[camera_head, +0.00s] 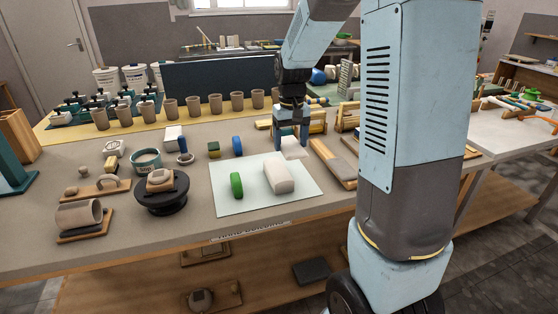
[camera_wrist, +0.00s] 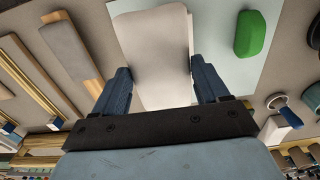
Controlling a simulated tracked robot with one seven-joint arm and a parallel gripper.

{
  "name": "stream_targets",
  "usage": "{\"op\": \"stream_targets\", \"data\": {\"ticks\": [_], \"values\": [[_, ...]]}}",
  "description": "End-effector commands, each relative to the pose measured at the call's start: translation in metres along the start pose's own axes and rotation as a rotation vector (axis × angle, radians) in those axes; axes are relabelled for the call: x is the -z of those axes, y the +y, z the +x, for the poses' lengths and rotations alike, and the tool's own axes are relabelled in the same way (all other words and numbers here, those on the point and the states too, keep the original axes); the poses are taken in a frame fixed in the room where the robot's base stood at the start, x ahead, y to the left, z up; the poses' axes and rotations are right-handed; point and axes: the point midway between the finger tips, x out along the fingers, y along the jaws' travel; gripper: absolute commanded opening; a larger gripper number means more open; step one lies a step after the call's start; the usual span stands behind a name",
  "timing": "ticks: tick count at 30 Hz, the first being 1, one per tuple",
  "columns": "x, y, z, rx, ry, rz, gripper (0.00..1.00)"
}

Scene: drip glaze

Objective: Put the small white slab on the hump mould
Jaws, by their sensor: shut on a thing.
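The small white slab (camera_head: 293,148) hangs below my gripper (camera_head: 291,133) in the head view, at the back edge of a pale mat. In the wrist view the white slab (camera_wrist: 162,80) lies between the two blue fingers of my gripper (camera_wrist: 163,82), which are shut on its sides. The hump mould (camera_head: 278,178), a cream rounded block, lies on the mat just in front of and slightly left of the slab. In the wrist view slab and mould are similar pale tones, so their border is hard to tell. I see no clear contact between them.
A green oval block (camera_head: 236,185) lies on the pale mat (camera_head: 225,205), left of the mould. A black turntable (camera_head: 162,195) stands farther left. Wooden strips (camera_head: 333,164) lie to the right. A row of clay cups (camera_head: 193,106) stands behind.

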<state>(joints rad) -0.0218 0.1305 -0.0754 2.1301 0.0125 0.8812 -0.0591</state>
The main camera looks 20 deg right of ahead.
Motion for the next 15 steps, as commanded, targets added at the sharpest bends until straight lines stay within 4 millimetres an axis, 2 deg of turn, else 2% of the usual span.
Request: {"op": "stream_targets", "data": {"ticks": [3,7,15], "values": [[0.012,-0.01,0.021,0.0,-0.004,-0.004,0.38],[0.025,-0.019,0.038,0.0,-0.003,-0.004,0.38],[0.035,-0.025,0.053,0.0,0.0,-0.004,0.38]]}}
